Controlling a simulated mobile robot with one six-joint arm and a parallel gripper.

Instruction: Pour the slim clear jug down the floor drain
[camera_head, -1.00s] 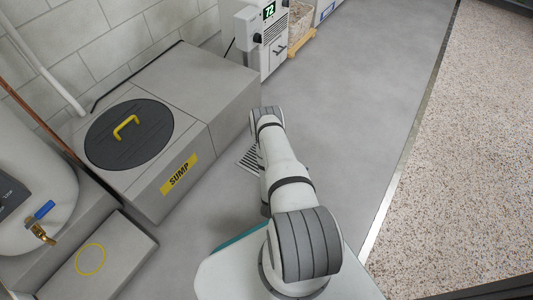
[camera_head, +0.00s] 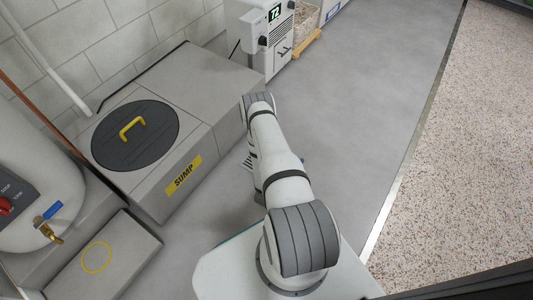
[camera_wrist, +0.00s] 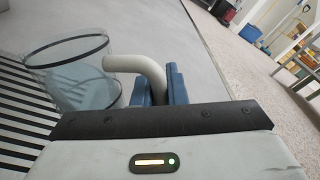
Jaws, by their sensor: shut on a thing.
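The slim clear jug (camera_wrist: 84,78) shows in the wrist view, see-through with a dark rim and a thick pale handle (camera_wrist: 138,64). My gripper (camera_wrist: 158,88) has its blue fingers shut on the handle. The jug is in front of the drain's edge in this view; I cannot tell its exact tilt. A bluish patch shows inside it, and I cannot tell whether it is liquid. The floor drain (camera_wrist: 22,118) is a slatted grate at the left. In the head view only a sliver of the drain (camera_head: 247,163) shows beside my arm, which hides the jug.
A grey sump box (camera_head: 175,187) with a round dark lid (camera_head: 150,148) stands left of my arm. A white unit (camera_head: 262,45) reading 72 stands behind. A tank (camera_head: 28,205) with a blue-handled tap is far left. Grey floor to the right is clear, up to speckled flooring (camera_head: 465,150).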

